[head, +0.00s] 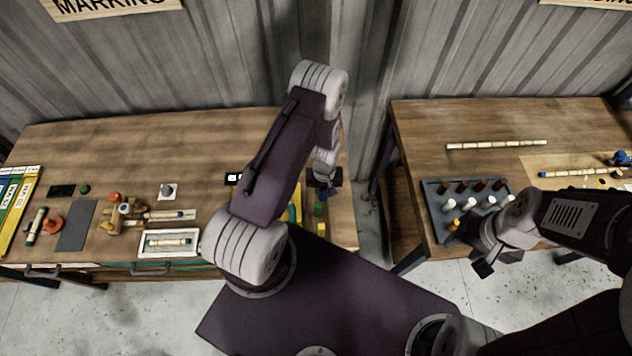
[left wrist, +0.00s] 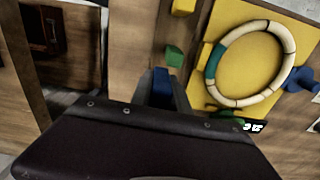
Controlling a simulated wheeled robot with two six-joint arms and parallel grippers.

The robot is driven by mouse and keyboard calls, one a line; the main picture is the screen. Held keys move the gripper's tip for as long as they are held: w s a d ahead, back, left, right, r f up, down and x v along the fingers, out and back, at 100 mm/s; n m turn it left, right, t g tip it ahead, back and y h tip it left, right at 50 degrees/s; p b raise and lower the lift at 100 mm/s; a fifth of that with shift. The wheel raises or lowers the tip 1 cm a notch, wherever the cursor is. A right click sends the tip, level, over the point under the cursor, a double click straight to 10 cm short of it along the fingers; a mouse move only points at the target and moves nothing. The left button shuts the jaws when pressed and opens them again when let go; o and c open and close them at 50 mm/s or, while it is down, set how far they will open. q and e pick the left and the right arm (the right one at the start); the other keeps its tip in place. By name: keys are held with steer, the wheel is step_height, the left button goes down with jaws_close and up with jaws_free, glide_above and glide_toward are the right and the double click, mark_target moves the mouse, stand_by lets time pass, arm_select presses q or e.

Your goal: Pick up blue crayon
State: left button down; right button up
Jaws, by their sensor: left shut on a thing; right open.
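The blue crayon (left wrist: 163,88) shows between the fingers of my left gripper (left wrist: 160,85) in the left wrist view. My left gripper, seen in the head view (head: 323,184), is shut on it at the right end of the left table. A green crayon (left wrist: 174,56) and a yellow crayon (left wrist: 183,6) lie in a line beyond it; in the head view the green (head: 320,208) and yellow (head: 321,229) ones sit nearer the front edge. My left arm hides much of this corner. My right gripper (head: 485,268) is open and empty in front of the right table.
A rattan ring (left wrist: 218,62) lies on a yellow board (left wrist: 238,70) beside the crayons, with a blue clamp (left wrist: 302,80) at its side. The left table (head: 215,150) holds a white tray (head: 168,256). The right table has a peg tray (head: 432,190). A gap separates the tables.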

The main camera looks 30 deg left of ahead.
arm_select(q)
steer(key=s+d+r+p, duration=0.2)
steer(key=s+d+r, duration=0.1)
steer(key=d, duration=0.2)
steer(key=shift+d+r, duration=0.3)
steer(key=shift+r, duration=0.1)
arm_select(e)
step_height(320, 180, up, 3)
steer(key=shift+r, duration=0.1)
